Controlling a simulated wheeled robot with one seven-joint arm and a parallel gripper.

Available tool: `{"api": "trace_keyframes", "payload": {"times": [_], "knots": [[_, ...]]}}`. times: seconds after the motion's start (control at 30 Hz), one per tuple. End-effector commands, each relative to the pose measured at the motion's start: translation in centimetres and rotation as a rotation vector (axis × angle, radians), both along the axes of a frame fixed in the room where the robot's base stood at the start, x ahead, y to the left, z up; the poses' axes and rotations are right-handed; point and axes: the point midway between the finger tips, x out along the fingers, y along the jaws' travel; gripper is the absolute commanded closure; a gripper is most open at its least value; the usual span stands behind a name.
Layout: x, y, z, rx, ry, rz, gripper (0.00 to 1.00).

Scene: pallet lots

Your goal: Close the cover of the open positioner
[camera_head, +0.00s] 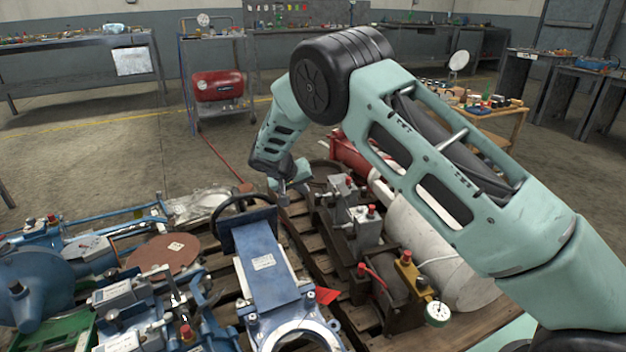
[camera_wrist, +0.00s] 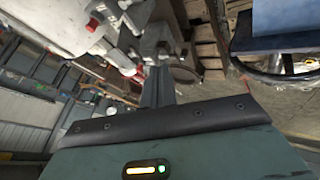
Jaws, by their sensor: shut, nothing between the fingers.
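My gripper (camera_head: 290,190) is shut and empty, pointing down over the middle of the pallet in the head view. Its closed fingers also show in the wrist view (camera_wrist: 157,86). Just right of it stand grey box-shaped devices with red caps, one behind (camera_head: 343,189) and one nearer (camera_head: 365,222). A grey device (camera_wrist: 155,38) also shows beyond the fingertips in the wrist view. These may be positioners, but I cannot make out which one has its cover open. I cannot tell whether the fingers touch anything.
A blue valve (camera_head: 263,268) with a black handwheel (camera_head: 240,203) lies left of and nearer than my gripper. A white cylinder (camera_head: 425,240) and a brass-coloured fitting (camera_head: 408,266) with a gauge (camera_head: 437,313) lie right. Blue equipment (camera_head: 40,275) crowds the left; open floor lies behind.

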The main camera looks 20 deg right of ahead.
Motion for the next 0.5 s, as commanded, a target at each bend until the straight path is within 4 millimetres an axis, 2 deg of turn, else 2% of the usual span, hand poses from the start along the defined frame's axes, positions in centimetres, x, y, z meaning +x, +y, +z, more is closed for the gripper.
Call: {"api": "trace_keyframes", "payload": {"times": [0.17, 0.5], "knots": [[0.7, -1.0, -0.8, -0.012, -0.011, -0.008, 1.0], [2.7, -4.4, -6.0, -0.009, -0.009, -0.008, 1.0]]}}
